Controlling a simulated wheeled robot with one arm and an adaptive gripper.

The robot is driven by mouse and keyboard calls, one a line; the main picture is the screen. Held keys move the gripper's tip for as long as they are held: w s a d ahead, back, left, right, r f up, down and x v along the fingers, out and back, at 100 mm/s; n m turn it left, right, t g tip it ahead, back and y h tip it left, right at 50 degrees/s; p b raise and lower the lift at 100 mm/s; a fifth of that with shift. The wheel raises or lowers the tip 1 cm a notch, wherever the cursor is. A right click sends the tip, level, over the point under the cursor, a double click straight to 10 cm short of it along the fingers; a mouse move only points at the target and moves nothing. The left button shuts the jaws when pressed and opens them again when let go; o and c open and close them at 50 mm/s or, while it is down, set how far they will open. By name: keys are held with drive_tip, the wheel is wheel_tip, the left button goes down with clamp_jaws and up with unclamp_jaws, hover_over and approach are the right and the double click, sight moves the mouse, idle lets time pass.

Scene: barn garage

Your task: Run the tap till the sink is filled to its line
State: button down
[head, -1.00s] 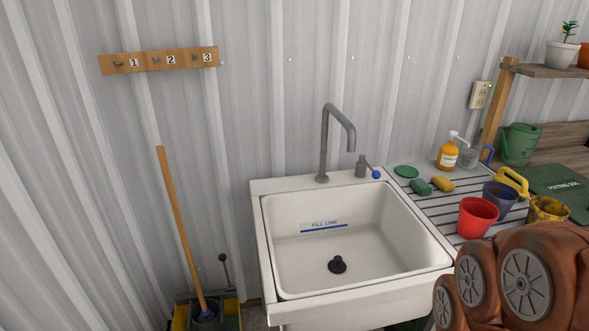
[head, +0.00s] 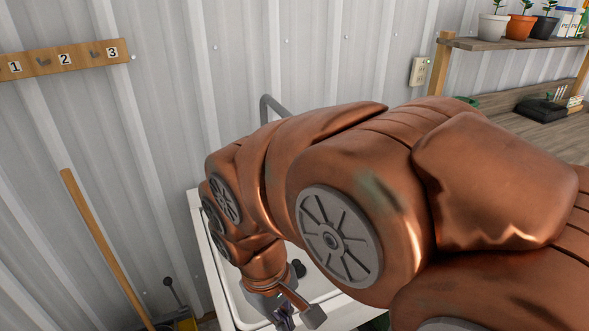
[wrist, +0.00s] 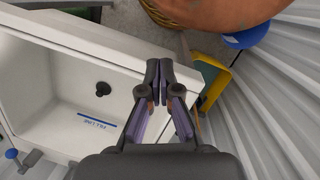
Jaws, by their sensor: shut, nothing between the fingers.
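The white sink (head: 209,258) is mostly behind my arm in the head view; the wrist view shows its basin (wrist: 60,75) from above. The blue fill line (wrist: 97,120) is on its wall, and no water is visible. A black plug (wrist: 102,88) is at the basin bottom; I cannot tell whether it is seated. The grey tap (head: 268,104) shows only its upper bend. Its blue-tipped handle (wrist: 12,153) is at the wrist view's lower left edge. My gripper (wrist: 166,72) is shut and empty, above the sink's rim, away from the handle.
A wooden mop handle (head: 100,240) leans at the left, with a yellow bucket (wrist: 216,88) beside the sink. A numbered hook board (head: 65,58) hangs on the corrugated wall. A shelf with plants (head: 520,42) is at the right. My arm hides the drainboard.

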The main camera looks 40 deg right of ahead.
drive_tip(key=w+d+f+n+h+b, duration=0.2)
drive_tip(key=w+d+n+h+b, duration=0.3)
drive_tip(key=w+d, duration=0.7)
drive_tip(key=w+d+n+h+b, duration=0.55)
drive_tip(key=w+d, duration=0.25)
drive_tip(key=w, duration=0.3)
drive_tip(key=w+d+n+h+b, duration=0.4)
drive_tip(key=w+d+n, duration=0.3)
drive_tip(key=w, duration=0.4)
drive_tip(key=s+d+f+m+b, duration=0.1)
drive_tip(key=d+f, duration=0.1)
drive_tip(key=d, duration=1.2)
drive_tip(key=shift+s+d+f, duration=0.15)
drive_tip(key=shift+s+f, duration=0.05)
drive_tip(key=shift+s, duration=0.1)
drive_tip(key=shift+m, duration=0.25)
